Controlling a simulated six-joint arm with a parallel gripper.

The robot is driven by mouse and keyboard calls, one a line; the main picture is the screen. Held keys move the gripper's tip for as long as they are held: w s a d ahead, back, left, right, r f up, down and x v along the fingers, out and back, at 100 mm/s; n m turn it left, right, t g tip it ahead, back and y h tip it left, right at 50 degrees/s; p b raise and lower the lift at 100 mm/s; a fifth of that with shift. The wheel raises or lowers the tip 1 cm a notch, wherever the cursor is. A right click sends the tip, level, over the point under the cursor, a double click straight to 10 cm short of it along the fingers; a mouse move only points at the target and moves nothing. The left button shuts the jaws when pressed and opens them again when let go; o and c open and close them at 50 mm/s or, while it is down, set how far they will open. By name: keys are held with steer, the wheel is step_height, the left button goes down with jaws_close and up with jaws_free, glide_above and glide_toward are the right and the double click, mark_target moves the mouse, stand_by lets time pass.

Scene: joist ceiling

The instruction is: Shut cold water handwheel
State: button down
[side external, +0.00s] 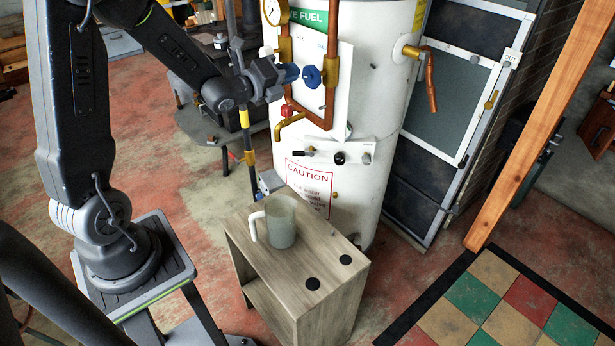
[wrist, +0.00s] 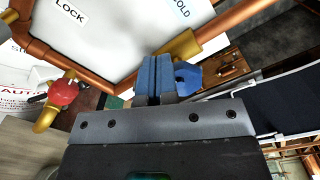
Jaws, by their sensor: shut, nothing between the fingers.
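The cold water handwheel is a blue lobed knob (side external: 312,76) on a brass valve in the copper pipe at the front of the white tank. It also shows in the wrist view (wrist: 188,77), partly hidden behind the blue fingers, near a label reading COLD. My gripper (side external: 295,73) is just left of the handwheel, its blue fingers pointing at it. In the wrist view my gripper (wrist: 155,60) has its fingers together and empty, with the handwheel just to their right. I cannot tell whether fingers and handwheel touch.
A red handwheel (side external: 287,111) sits lower left on a brass tap (side external: 287,127). A pressure gauge (side external: 275,11) is above. A wooden stand (side external: 270,262) with a mug (side external: 280,221) stands below. Copper pipes (side external: 331,60) run close around the handwheel.

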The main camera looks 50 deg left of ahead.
steer(key=shift+w+d+r, duration=0.2)
steer(key=shift+w+r, duration=0.25)
steer(key=shift+r, duration=0.1)
steer(key=shift+d+r, duration=0.35)
steer(key=shift+r, duration=0.25)
steer(key=shift+d+r, duration=0.35)
steer(key=shift+r, duration=0.25)
steer(key=shift+d+r, duration=0.1)
steer(key=shift+d, duration=0.05)
steer(key=s, duration=0.6)
steer(key=shift+a, duration=0.35)
